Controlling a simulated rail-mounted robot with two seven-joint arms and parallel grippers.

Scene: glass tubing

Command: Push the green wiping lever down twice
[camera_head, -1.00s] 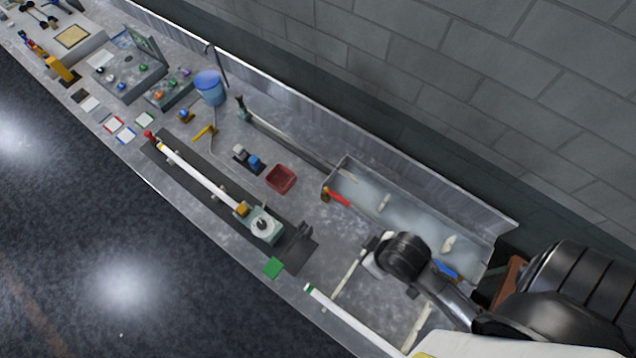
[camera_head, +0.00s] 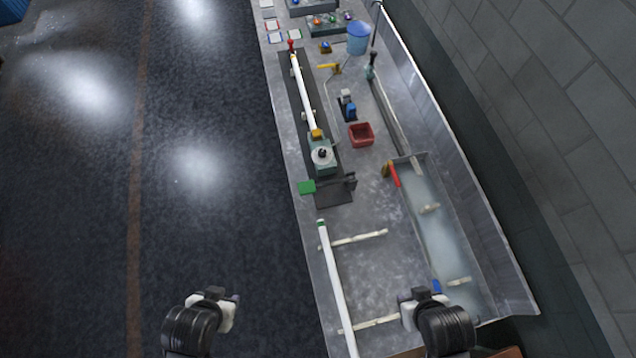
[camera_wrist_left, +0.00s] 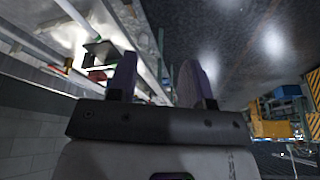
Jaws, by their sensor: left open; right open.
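The green lever (camera_head: 306,187) shows as a flat green paddle at the left edge of the bench, beside a small dark block and dark plate. A pale green fixture with a round white top (camera_head: 322,155) stands just behind it. My left gripper (camera_head: 218,294) is over the floor left of the bench, well apart from the lever and nearer the camera. In the left wrist view its two fingers (camera_wrist_left: 156,78) are spread with nothing between them. My right gripper (camera_head: 421,294) is over the bench's near right part, empty and open, apart from the lever.
A long white tube (camera_head: 337,285) lies along the bench's near left, across pale strips. Another white tube (camera_head: 305,95) lies on a dark rail. A red bin (camera_head: 361,134), a blue bucket (camera_head: 358,38) and a trough (camera_head: 430,190) with a red handle are further right. The floor at left is clear.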

